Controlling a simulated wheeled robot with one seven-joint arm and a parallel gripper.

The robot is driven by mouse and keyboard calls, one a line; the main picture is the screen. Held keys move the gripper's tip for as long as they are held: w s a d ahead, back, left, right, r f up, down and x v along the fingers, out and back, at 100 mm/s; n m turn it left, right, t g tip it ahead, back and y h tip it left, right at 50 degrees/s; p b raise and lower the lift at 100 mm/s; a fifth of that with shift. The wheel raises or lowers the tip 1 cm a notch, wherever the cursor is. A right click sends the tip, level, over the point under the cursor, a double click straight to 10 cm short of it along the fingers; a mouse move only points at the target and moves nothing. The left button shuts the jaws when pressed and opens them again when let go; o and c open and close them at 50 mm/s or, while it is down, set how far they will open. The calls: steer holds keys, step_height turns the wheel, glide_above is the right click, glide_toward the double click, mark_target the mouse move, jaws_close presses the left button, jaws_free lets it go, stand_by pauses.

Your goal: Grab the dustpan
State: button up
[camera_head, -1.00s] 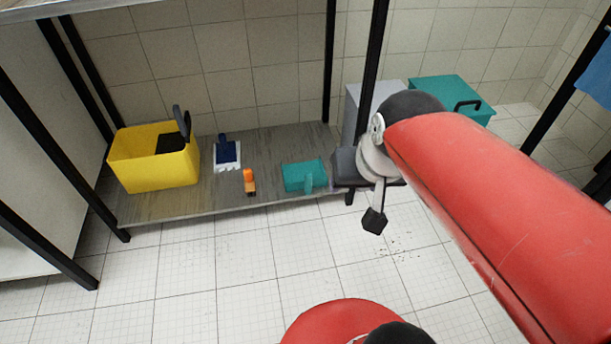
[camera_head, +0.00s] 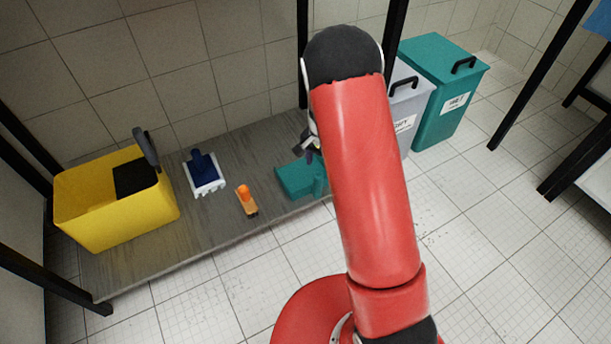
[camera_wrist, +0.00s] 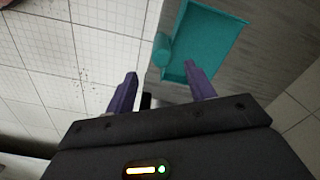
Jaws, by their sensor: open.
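The teal dustpan (camera_head: 297,180) lies on the low grey shelf, partly hidden behind my arm in the head view. In the wrist view the dustpan (camera_wrist: 208,42) is at the top, its stubby handle (camera_wrist: 162,50) at its left side. My gripper (camera_wrist: 162,84) is open and empty, its two purple fingers apart. The handle shows just beyond the gap between the fingertips, and the right fingertip overlaps the pan's lower edge in the picture. In the head view my gripper is mostly hidden by my red arm. I cannot tell if a finger touches the dustpan.
The shelf (camera_head: 150,262) also holds a yellow bucket (camera_head: 110,222), a blue-and-white brush (camera_head: 204,174) and an orange-handled brush (camera_head: 245,200). Black posts frame the shelf. A grey bin (camera_head: 409,100) and a teal bin (camera_head: 446,92) stand at the right. Tiled floor in front is clear.

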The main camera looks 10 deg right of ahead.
mark_target(318, 180)
steer(key=f, duration=0.3)
steer(key=shift+w+f, duration=0.15)
steer(key=shift+w, duration=0.05)
step_height(318, 180, down, 6)
steer(key=shift+r+b, duration=0.15)
steer(key=shift+b, duration=0.6)
jaws_close()
